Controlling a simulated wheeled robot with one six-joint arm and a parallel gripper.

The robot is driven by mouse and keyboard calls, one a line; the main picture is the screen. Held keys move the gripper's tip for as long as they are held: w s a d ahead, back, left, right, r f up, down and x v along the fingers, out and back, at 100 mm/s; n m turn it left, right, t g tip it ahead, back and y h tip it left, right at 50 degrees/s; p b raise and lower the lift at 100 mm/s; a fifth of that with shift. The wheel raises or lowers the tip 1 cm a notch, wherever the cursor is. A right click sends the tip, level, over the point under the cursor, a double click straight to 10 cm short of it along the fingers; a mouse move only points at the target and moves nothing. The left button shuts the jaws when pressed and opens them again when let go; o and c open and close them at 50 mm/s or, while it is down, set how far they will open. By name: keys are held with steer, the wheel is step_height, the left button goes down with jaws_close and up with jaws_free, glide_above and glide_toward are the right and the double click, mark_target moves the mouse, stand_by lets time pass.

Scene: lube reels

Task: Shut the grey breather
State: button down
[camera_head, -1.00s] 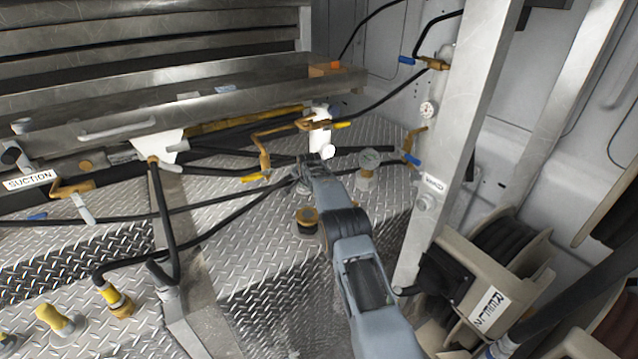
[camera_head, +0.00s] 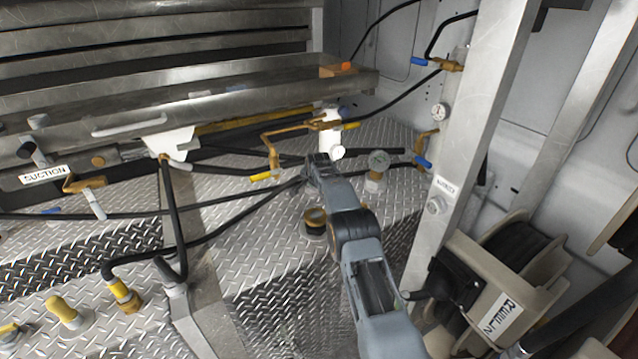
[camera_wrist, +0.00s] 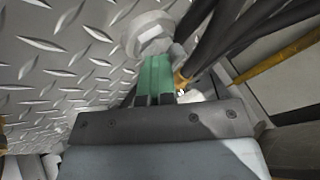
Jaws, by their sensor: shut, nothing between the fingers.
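A pale grey round fitting with a raised part, which looks like the grey breather (camera_wrist: 150,32), stands on the diamond plate at the top middle of the wrist view. My gripper (camera_wrist: 156,62) has green fingertips, pressed together with nothing between them. The tips point at the fitting's near side and overlap its edge in the picture; I cannot tell whether they touch. In the head view my gripper's end (camera_head: 318,160) is over the diamond-plate top, and my arm hides the fingertips and the breather.
A steel post (camera_head: 465,140) and a hose reel (camera_head: 500,290) are at the right.

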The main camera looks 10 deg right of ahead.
steer(key=shift+w+a+r, duration=0.1)
steer(key=shift+w+r, duration=0.1)
steer(key=shift+r, duration=0.15)
stand_by(0.3)
